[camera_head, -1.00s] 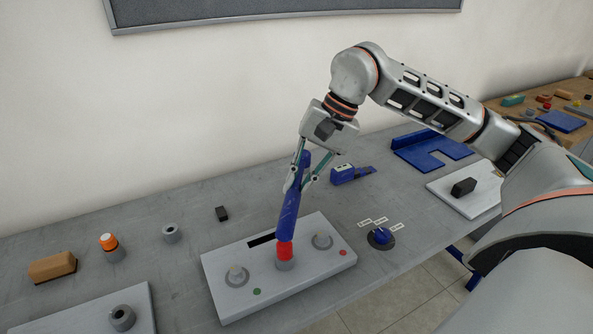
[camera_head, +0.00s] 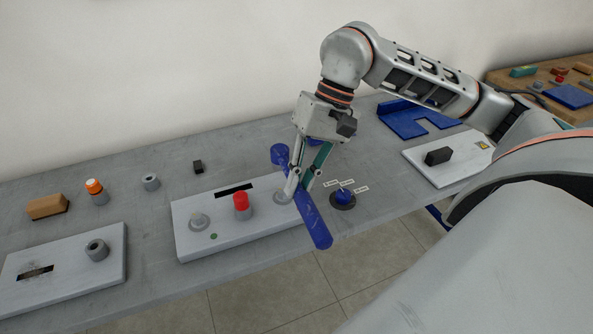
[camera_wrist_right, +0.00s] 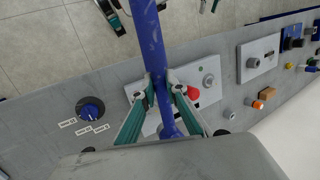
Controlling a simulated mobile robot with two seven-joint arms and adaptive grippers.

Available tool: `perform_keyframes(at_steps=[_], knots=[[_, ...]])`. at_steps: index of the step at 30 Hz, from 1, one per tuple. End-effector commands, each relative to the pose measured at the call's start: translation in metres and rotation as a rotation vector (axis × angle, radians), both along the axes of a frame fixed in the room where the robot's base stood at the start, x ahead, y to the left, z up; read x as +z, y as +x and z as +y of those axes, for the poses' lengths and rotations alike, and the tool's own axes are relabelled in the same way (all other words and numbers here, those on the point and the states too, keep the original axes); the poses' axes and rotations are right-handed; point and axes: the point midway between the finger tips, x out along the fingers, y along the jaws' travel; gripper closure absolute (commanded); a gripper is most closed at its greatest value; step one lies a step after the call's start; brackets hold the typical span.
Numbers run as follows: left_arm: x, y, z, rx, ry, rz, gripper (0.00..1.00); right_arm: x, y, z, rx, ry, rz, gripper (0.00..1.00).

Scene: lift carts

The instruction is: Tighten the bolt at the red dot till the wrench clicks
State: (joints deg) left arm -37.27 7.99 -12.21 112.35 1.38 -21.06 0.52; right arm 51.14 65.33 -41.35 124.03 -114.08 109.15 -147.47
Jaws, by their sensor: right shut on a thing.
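My right gripper (camera_head: 296,190) is shut on a long blue wrench (camera_head: 317,228), gripped partway along. The wrench lies tilted across the right end of the pale plate (camera_head: 185,245), its near end past the plate's front edge. In the right wrist view the gripper (camera_wrist_right: 163,88) closes around the wrench shaft (camera_wrist_right: 150,40). The right bolt (camera_head: 281,197) is just beside the fingers. A red cylinder (camera_head: 241,201) stands on the middle post, apart from the wrench. The left bolt (camera_head: 199,220) has a green dot (camera_head: 213,237) beside it. The red dot is hidden now.
A blue dial (camera_head: 343,197) with small labels sits right of the plate. A second plate with a grey ring (camera_head: 97,250), an orange-topped piece (camera_head: 95,187) and a brown block (camera_head: 47,206) are at left. A blue bracket (camera_head: 405,120) lies at the back right.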

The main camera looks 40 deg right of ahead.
Motion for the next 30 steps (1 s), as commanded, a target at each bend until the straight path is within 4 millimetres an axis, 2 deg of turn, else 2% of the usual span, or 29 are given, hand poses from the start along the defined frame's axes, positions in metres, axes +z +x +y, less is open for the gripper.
perform_keyframes(at_steps=[6,21,30], knots=[[0.001,0.0,0.0,0.0,0.0,0.0,0.6,0.0,-0.006,0.002,0.036,0.001,-0.002,1.0],[0.007,0.003,0.001,0.001,0.0,-0.005,0.6,0.002,-0.007,0.002,0.04,-0.008,-0.001,1.0],[-0.014,0.001,0.0,0.001,-0.001,-0.002,0.6,-0.025,-0.007,0.002,0.04,-0.009,0.001,1.0]])
